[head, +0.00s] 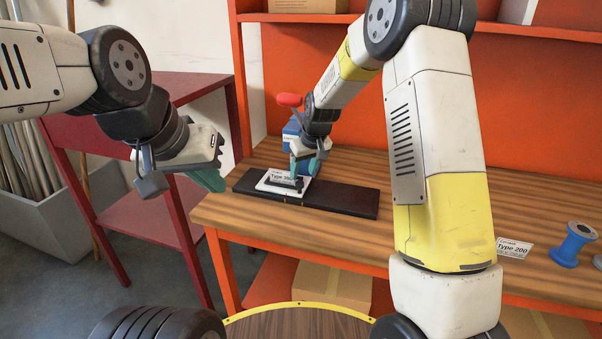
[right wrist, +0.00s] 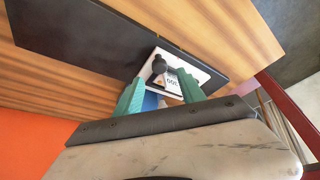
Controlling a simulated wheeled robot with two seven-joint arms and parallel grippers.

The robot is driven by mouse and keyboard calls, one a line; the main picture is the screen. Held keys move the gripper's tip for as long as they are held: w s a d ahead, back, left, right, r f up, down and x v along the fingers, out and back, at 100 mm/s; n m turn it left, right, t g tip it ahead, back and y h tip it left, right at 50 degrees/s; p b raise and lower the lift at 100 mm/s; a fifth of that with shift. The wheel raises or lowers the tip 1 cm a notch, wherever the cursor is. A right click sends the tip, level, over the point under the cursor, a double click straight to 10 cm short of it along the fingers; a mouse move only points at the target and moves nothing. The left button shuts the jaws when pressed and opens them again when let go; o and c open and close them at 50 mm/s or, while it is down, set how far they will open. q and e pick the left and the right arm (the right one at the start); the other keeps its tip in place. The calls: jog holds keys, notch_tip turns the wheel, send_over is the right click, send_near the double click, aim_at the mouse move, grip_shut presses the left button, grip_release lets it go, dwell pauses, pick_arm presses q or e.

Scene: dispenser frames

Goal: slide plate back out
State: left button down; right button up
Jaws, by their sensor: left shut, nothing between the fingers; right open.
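A small white plate (head: 268,187) with a dark, "Type" marked front lies on the left part of a long black base (head: 345,198) on the bench. In the right wrist view the white plate (right wrist: 190,62) carries a black knob (right wrist: 159,66). My right gripper (head: 308,168) is open just above the plate. In the right wrist view its green fingers (right wrist: 160,97) stand apart, with the plate and knob seen between and beyond them; contact cannot be told. A blue dispenser part (head: 292,133) stands behind, partly hidden by my right arm. My left gripper (head: 207,180) is shut and empty, left of the bench.
A white "Type 200" card (head: 513,248) and a blue spool (head: 573,244) are on the bench's right. A red knob (head: 289,100) shows behind my right arm. A dark red table (head: 175,90) stands left. The base's right part is clear.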

aim_at(300, 182)
jog(key=shift+x, duration=2.75)
grip_shut()
